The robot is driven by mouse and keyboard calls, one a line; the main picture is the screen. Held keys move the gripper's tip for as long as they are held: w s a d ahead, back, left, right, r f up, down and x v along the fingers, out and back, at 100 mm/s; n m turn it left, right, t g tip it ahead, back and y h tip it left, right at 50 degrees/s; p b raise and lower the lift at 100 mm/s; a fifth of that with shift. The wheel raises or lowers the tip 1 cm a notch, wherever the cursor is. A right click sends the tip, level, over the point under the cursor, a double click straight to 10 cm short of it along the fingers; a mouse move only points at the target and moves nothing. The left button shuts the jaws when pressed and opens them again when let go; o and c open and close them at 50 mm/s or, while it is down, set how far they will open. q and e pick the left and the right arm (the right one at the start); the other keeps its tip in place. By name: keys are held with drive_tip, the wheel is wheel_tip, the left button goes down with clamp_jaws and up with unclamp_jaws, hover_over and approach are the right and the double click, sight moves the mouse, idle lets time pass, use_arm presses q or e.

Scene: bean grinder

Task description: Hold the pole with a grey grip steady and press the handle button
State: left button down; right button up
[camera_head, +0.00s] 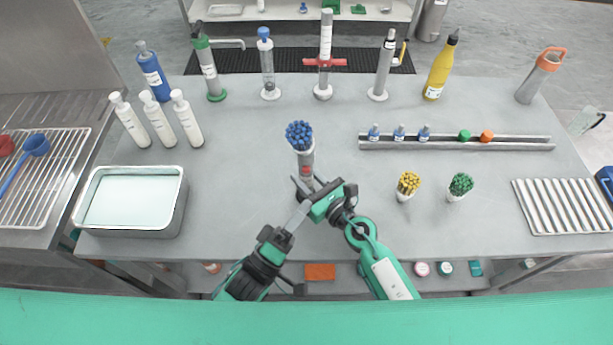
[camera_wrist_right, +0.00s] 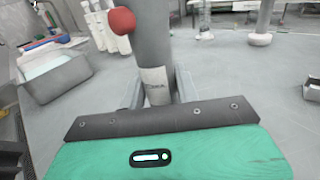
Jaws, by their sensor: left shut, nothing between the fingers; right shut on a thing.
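A grey pole (camera_head: 307,158) with a red button (camera_head: 306,171) stands upright near the front middle of the table. The right wrist view shows the grey pole (camera_wrist_right: 154,50) with a white label and the round red button (camera_wrist_right: 122,20) at its left side. My right gripper (camera_head: 304,186) is shut around the pole's lower part, below the button. My left gripper (camera_head: 302,209) is shut and empty, just in front of and below the right gripper, apart from the button. The pole's top is out of the wrist view, and my grippers partly hide its foot.
Yellow sticks (camera_head: 408,184) and green sticks (camera_head: 460,185) stand in cups to the right. A metal tray (camera_head: 130,225) and white bottles (camera_head: 186,120) are left. A slotted rail (camera_head: 455,146) lies at right.

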drive_tip(key=o, duration=1.1)
drive_tip(key=shift+o, duration=0.2)
